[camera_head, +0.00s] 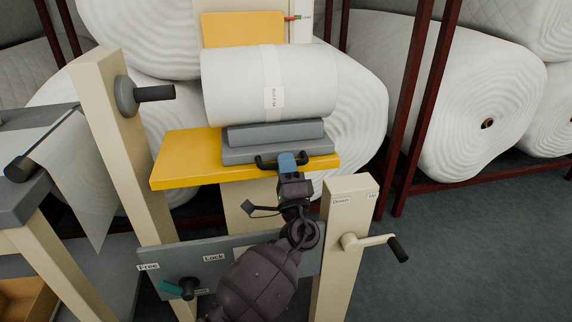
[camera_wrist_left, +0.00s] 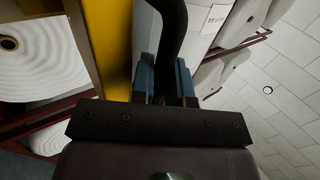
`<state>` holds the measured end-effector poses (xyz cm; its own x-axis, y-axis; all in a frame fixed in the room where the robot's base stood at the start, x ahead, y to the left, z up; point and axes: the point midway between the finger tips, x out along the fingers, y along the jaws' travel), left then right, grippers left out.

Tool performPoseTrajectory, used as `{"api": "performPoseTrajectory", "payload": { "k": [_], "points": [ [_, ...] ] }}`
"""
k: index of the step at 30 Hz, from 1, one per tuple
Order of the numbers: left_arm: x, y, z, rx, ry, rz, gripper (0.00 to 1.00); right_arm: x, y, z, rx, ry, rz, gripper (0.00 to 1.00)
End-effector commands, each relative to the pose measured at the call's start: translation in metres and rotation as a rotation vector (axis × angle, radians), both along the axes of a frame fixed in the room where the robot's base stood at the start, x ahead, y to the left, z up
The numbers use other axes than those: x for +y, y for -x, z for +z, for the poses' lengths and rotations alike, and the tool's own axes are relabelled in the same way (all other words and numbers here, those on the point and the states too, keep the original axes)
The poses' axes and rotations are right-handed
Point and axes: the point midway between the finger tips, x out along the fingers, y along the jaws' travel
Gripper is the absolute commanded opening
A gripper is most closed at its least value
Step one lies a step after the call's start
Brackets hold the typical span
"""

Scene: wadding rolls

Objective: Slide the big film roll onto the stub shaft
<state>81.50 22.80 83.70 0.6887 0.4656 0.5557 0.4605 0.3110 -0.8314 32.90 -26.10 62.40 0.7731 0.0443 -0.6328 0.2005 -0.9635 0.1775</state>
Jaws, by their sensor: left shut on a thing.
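The big white film roll (camera_head: 305,90), with a paper band and label, lies sideways on a grey cradle (camera_head: 235,154) on the yellow platform (camera_head: 185,165). The roll also shows in the left wrist view (camera_wrist_left: 190,27). The black stub shaft (camera_head: 155,93) sticks out rightward from a grey flange on the left cream post. It is apart from the roll's left end, with a gap between. My left gripper (camera_head: 287,162) is shut on the black handle (camera_head: 265,163) at the cradle's front. In the left wrist view the handle (camera_wrist_left: 171,40) runs between the blue fingers (camera_wrist_left: 164,85). My right gripper is out of view.
A crank (camera_head: 375,242) stands on the right cream post, marked Down and Up. A teal-handled lever (camera_head: 175,288) sits on the grey panel marked Free and Lock. A table with hanging white film (camera_head: 75,170) is at left. Large rolls on dark red racks (camera_head: 425,110) fill the back.

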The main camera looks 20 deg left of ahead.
Motion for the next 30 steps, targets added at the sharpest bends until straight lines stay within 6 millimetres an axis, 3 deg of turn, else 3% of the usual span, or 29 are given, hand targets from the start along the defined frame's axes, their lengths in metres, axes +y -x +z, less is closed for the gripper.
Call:
{"api": "performPoseTrajectory", "payload": {
  "k": [7, 21, 30],
  "points": [
    [0.013, 0.009, -0.001, 0.000, -0.002, 0.000, 0.00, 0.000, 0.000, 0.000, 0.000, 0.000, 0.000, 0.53],
    [0.100, 0.069, -0.003, 0.003, -0.002, 0.002, 0.00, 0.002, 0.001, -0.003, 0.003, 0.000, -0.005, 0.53],
    [0.126, 0.086, -0.002, 0.003, 0.001, 0.002, 0.00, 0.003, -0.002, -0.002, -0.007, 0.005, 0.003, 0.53]
  ]
}}
